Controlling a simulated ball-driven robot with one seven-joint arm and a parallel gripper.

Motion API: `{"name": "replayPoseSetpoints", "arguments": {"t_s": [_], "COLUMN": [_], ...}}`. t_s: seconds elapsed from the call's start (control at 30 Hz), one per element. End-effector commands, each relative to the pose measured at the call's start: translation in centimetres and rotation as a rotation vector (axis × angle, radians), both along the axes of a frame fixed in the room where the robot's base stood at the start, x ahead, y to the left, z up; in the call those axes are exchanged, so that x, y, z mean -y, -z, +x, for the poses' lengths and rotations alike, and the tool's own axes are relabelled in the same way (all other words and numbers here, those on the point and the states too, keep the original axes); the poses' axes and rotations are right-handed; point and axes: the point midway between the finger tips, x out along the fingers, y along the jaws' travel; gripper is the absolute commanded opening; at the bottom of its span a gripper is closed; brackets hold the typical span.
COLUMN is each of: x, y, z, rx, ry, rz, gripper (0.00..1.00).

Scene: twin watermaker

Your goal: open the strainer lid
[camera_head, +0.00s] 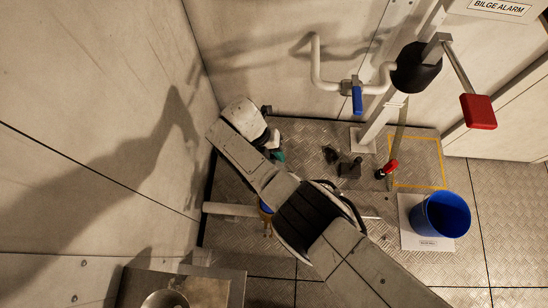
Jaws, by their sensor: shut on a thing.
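My arm crosses the view from the lower right to the upper left and bends at a white wrist near the left wall. My gripper (273,143) points down below this wrist, and its fingers are mostly hidden. It appears shut on a small teal part (279,156), which seems to belong to the strainer lid. The rest of the strainer is hidden behind my arm, so I cannot tell whether the lid has turned or lifted.
A white pipe with a blue-handled valve (357,98) stands at the back. A red lever handle (478,111) juts out at the right. A red-handled valve (388,168) sits low in the middle. A blue bucket (441,215) stands on the plated floor. The left wall is close to my wrist.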

Motion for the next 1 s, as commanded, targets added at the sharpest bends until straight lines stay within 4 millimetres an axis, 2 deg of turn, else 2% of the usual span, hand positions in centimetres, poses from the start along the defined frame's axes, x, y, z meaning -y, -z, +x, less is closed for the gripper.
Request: {"name": "replayPoseSetpoints", "arguments": {"t_s": [0.03, 0.1, 0.8, 0.83, 1.0], "x": [0.11, 0.1, 0.08, 0.07, 0.05], "y": [0.73, 0.79, 0.56, 0.55, 0.54], "z": [0.17, 0.24, 0.33, 0.33, 0.34], "rx": [-0.014, -0.033, -0.08, -0.08, -0.08], "ry": [0.003, 0.001, -0.001, -0.001, -0.001], "rz": [0.0, 0.002, 0.005, 0.005, 0.005], "gripper": [0.0, 0.0, 0.0, 0.29, 0.46]}}
